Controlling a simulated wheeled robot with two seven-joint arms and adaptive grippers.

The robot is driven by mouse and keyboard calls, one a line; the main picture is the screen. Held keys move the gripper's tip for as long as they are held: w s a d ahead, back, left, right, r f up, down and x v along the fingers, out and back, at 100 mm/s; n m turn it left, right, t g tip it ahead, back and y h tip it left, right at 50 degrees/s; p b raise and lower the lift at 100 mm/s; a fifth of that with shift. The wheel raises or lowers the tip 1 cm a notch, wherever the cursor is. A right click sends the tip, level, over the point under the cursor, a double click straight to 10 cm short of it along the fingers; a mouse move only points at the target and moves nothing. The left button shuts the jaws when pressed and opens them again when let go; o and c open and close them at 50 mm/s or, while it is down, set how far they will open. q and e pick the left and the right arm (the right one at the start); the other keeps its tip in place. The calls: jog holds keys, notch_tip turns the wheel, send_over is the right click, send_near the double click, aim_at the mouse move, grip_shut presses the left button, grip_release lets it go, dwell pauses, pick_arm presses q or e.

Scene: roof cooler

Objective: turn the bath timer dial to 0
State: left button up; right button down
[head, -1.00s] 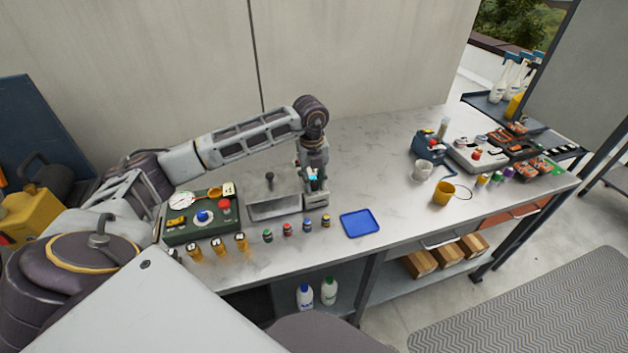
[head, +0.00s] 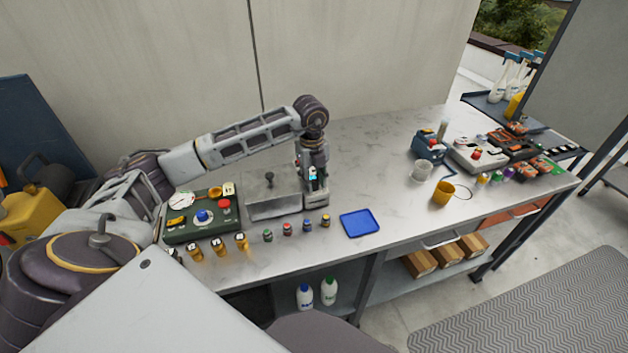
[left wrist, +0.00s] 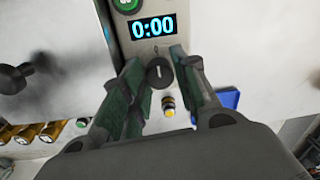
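The bath timer dial (left wrist: 159,71) is a small dark round knob on a pale panel, below a lit display (left wrist: 154,25) reading 0:00. A small 0 mark stands just above the dial; I cannot clearly read the dial's pointer. My left gripper (left wrist: 157,62) is open, with one finger on each side of the dial and visible gaps. In the head view my left gripper (head: 314,178) hangs over the right end of the grey bath (head: 275,207) and hides the dial. My right gripper is in neither view.
A green control box (head: 203,228) stands left of the bath. Small capped bottles (head: 287,230) stand along the front. A blue tray (head: 360,223) lies to the right.

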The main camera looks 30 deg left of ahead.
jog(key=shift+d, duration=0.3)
pick_arm(q)
notch_tip(320, 180, up, 12)
jog(key=shift+s, duration=0.25)
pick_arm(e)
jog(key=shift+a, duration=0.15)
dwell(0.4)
pick_arm(q)
jog(key=shift+a+f, duration=0.1)
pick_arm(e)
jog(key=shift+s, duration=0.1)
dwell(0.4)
